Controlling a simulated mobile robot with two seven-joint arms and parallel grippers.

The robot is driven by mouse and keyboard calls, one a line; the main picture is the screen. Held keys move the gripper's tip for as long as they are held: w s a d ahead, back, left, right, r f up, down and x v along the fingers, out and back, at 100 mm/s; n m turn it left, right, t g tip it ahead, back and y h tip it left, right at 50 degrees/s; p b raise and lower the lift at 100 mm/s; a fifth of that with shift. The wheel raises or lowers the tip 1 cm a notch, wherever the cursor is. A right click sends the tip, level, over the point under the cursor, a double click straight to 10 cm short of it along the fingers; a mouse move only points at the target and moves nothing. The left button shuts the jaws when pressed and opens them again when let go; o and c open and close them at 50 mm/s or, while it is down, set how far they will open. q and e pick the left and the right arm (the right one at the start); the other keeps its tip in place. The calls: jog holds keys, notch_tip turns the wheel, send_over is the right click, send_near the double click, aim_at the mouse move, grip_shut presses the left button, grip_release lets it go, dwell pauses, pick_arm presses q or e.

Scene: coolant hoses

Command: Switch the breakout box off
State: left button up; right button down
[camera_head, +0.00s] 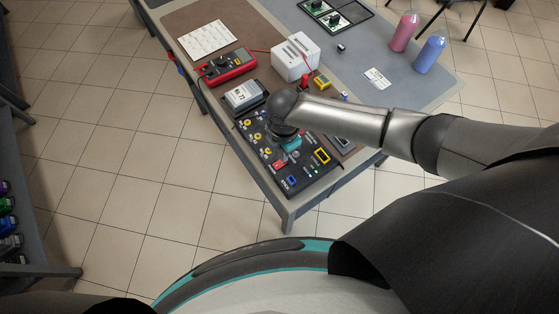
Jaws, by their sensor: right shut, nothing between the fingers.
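The breakout box (309,181) is a black panel lying on the near end of the table, with yellow knobs or jacks, a red element (279,165), a yellow-framed part (322,156) and small lit spots at its near end. My right gripper (290,142) points down over the middle of the box, shut and empty. My dark wrist and hand hide part of the panel's far side. I cannot tell whether the fingertips touch the panel or which switch position it shows. My left gripper is out of view.
A red multimeter (226,67), a grey-white module (245,96) and a white box (295,57) stand close beyond the breakout box. Pink (404,31) and blue (429,53) bottles stand at the right edge. The grey mat (369,45) has free room.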

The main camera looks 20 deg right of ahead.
jog(key=shift+f+b, duration=0.65)
jog(key=shift+f, duration=0.3)
dwell(0.9)
jog(key=shift+r, duration=0.1)
notch_tip(320, 180, up, 7)
jog(key=p, duration=0.7)
jog(key=shift+p, duration=0.3)
